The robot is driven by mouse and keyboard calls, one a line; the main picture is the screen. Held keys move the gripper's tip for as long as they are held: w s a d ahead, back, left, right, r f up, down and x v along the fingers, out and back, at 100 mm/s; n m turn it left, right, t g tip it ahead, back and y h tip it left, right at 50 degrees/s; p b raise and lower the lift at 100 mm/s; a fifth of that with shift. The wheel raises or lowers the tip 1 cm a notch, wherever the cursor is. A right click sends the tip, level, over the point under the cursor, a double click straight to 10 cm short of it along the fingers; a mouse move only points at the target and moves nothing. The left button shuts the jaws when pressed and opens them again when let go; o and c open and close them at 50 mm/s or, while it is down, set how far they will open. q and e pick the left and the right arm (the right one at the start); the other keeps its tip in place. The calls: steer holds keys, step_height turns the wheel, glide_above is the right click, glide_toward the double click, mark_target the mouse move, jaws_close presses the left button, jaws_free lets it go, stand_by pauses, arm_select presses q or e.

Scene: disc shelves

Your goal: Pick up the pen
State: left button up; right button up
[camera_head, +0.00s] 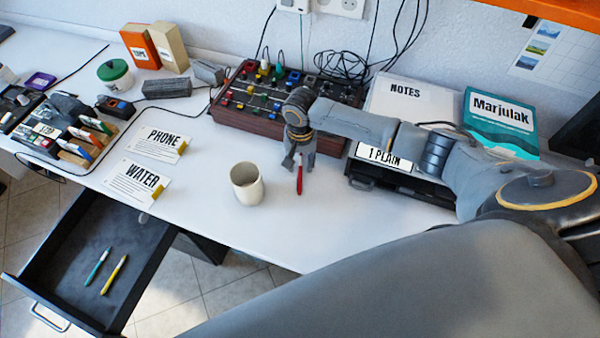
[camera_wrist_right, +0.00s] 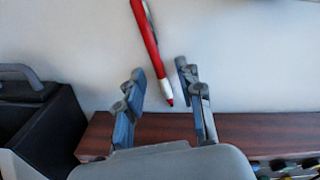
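A red pen (camera_head: 299,181) with a white section near its tip lies on the white desk, just right of the cup. In the right wrist view the red pen (camera_wrist_right: 147,38) runs from the top edge down toward the space between my fingers. My right gripper (camera_head: 298,162) is above the desk at the pen's far end, pointing down. In its wrist view my right gripper (camera_wrist_right: 160,78) is open, with one finger on each side of the pen's tip. I cannot tell how high the fingers are above the pen. My left gripper is out of view.
A cream cup (camera_head: 247,186) stands close left of the pen. A control box (camera_head: 250,118) with knobs is behind the gripper, and a black tray (camera_head: 400,180) is to its right. An open drawer (camera_head: 70,265) holds a green pen (camera_head: 97,267) and a yellow pen (camera_head: 114,275).

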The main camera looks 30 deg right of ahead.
steer(key=shift+f, duration=0.1)
jaws_close()
stand_by(0.3)
